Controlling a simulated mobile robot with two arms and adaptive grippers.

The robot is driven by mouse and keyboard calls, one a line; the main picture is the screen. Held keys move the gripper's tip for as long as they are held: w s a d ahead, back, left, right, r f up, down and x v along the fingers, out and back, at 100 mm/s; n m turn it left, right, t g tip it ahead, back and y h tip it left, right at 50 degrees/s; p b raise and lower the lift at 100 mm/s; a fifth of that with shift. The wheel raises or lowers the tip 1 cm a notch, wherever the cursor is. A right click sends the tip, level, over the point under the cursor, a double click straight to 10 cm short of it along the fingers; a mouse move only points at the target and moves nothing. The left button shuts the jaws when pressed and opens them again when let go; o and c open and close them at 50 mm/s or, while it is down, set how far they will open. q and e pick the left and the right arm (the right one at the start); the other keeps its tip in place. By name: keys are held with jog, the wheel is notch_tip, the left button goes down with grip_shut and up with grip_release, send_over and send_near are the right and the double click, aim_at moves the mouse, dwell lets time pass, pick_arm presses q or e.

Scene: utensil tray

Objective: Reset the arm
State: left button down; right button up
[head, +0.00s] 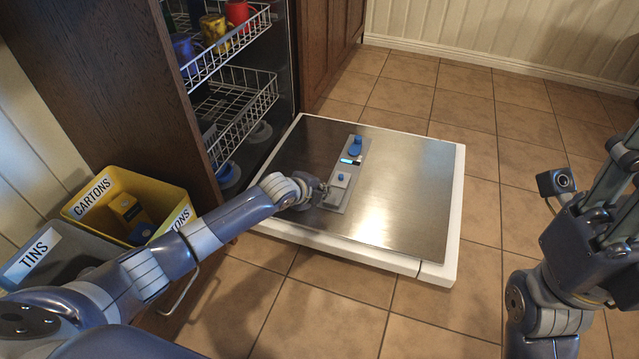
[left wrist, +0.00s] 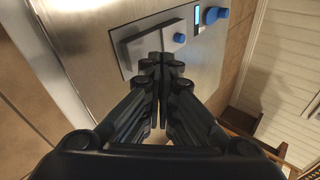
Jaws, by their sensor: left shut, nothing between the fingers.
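My left arm (head: 215,228) reaches from the lower left over the open dishwasher door. My left gripper (head: 323,188) is at the near end of the grey dispenser panel (head: 350,168) on the door. In the left wrist view the left gripper's fingers (left wrist: 161,62) are together with nothing between them, in front of the dispenser panel (left wrist: 128,54). I cannot tell whether they touch it. My right gripper (head: 622,165) is raised at the right edge, partly cut off. Its fingertips are not clear.
The dishwasher door (head: 415,170) lies open, low over the tiled floor. The panel has a blue button (head: 341,177) and a blue knob (head: 355,146). White racks (head: 235,110) with mugs stand behind. A yellow bin (head: 150,183) and a grey bin (head: 60,260) stand left. Floor is free at right.

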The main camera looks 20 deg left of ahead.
pick_arm(q)
jog(key=shift+s+r, duration=0.25)
jog(key=shift+s, duration=0.05)
